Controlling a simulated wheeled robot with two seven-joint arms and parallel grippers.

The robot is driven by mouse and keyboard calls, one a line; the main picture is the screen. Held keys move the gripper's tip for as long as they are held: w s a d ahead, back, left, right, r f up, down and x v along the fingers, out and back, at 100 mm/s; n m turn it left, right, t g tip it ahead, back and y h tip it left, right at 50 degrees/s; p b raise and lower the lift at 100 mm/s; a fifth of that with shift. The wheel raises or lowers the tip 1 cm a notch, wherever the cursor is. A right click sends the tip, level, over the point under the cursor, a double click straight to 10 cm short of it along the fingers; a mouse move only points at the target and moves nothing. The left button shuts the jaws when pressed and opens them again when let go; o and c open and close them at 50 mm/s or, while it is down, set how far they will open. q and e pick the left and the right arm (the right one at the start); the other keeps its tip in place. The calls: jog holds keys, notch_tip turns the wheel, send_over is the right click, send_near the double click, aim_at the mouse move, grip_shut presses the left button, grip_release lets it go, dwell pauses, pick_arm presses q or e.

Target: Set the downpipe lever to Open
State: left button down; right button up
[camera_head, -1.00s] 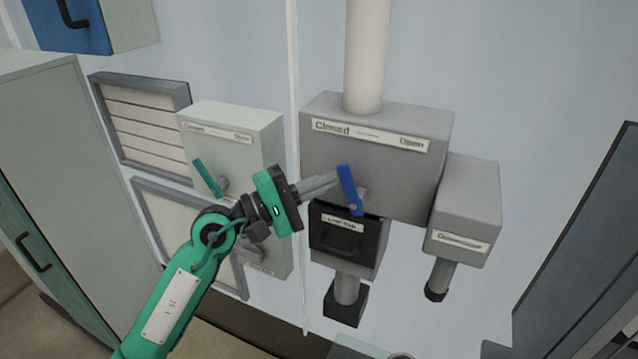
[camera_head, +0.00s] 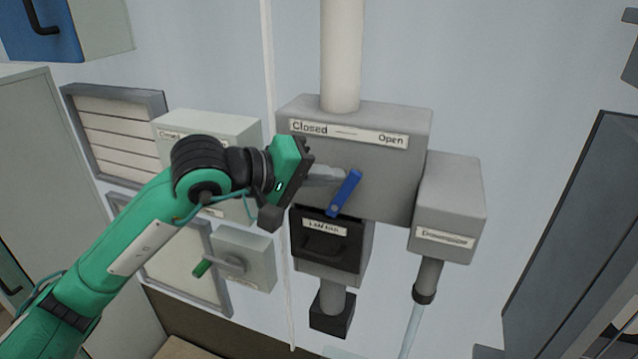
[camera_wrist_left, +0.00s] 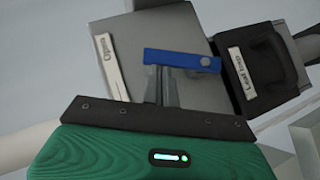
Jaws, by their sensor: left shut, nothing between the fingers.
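The blue lever (camera_head: 345,193) is on the front of a grey box (camera_head: 400,185) under a large pale pipe. A label (camera_head: 348,133) on the box reads Closed at its left end and Open at its right. The lever's upper end leans right, towards Open. My left gripper (camera_head: 338,178) is shut and empty, with its fingertips at the left side of the lever. In the left wrist view the fingertips (camera_wrist_left: 163,80) are right against the long edge of the blue lever (camera_wrist_left: 180,61); whether they touch is unclear. My right gripper is not in view.
Below the lever is a black leaf trap box (camera_head: 325,243). To its right is a smaller grey box (camera_head: 450,200) with a spout, a pale strip (camera_head: 411,330) beneath it. A lower pale box with a green lever (camera_head: 203,268) is near my left arm. A dark panel (camera_head: 575,240) stands right.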

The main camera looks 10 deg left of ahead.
pick_arm(q)
jog(key=shift+d+m+y+b, duration=0.3)
jog(key=shift+y, duration=0.1)
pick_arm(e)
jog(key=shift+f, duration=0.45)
pick_arm(q)
jog(key=shift+d, duration=0.1)
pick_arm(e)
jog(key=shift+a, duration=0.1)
